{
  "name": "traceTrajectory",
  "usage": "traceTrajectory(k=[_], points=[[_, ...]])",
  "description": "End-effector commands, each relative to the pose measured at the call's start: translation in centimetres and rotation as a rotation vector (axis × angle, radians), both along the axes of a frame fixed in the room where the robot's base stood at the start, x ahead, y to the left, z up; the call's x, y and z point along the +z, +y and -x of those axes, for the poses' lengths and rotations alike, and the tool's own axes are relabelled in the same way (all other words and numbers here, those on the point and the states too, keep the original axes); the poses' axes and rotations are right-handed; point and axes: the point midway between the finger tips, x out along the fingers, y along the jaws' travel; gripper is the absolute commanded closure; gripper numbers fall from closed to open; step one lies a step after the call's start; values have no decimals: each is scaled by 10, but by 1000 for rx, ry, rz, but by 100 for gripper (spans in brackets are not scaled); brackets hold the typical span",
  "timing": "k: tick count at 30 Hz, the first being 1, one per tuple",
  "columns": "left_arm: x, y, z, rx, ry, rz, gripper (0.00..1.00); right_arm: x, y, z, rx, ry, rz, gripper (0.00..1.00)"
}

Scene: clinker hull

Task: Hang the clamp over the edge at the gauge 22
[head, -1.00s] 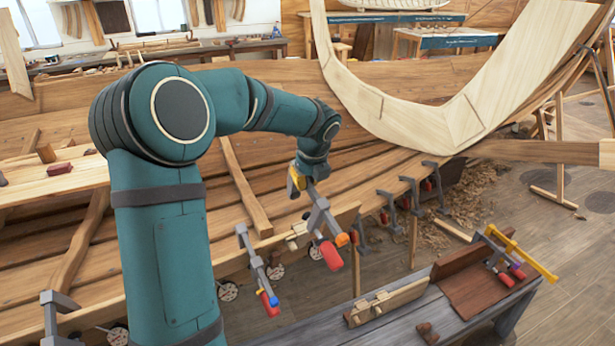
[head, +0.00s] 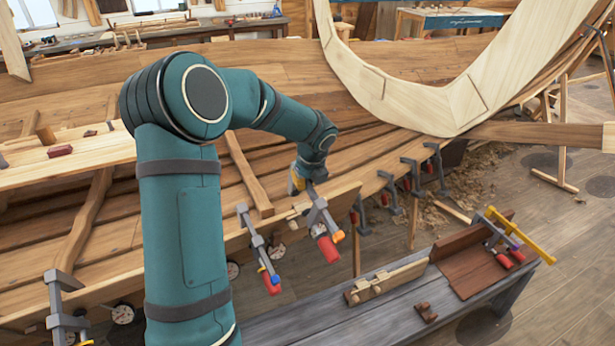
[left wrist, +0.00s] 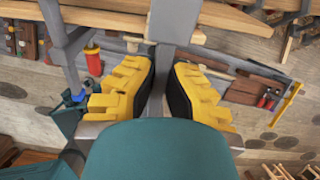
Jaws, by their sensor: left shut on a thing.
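My left gripper (head: 298,184) is shut on a grey clamp (head: 318,212) with a red handle and an orange tip. In the head view the clamp hangs tilted by the hull's upper plank edge (head: 345,190); I cannot tell whether it touches the edge. In the left wrist view the yellow fingers (left wrist: 160,92) grip its grey bar (left wrist: 172,28). My right gripper is not in view.
A clamp with a blue tip (head: 258,245) hangs just left of the held one, and another (head: 62,308) at lower left. Several clamps (head: 410,175) hang to the right. A grey bench (head: 330,323) with wooden blocks and a yellow-barred clamp (head: 520,238) stands in front.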

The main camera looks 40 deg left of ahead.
Motion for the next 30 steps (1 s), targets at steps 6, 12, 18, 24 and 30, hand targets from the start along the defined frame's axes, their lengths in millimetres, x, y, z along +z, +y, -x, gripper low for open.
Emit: traceTrajectory(k=[6,12,18,24,30], points=[[-20,6,-3,1,0,-1,100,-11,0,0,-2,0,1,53],[-36,11,-5,1,2,0,100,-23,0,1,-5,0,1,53],[-50,15,-9,1,-2,-1,100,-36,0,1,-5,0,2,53],[-63,20,-11,1,-2,0,100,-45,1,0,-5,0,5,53],[-77,24,-14,1,-2,-1,100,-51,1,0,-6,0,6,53]])
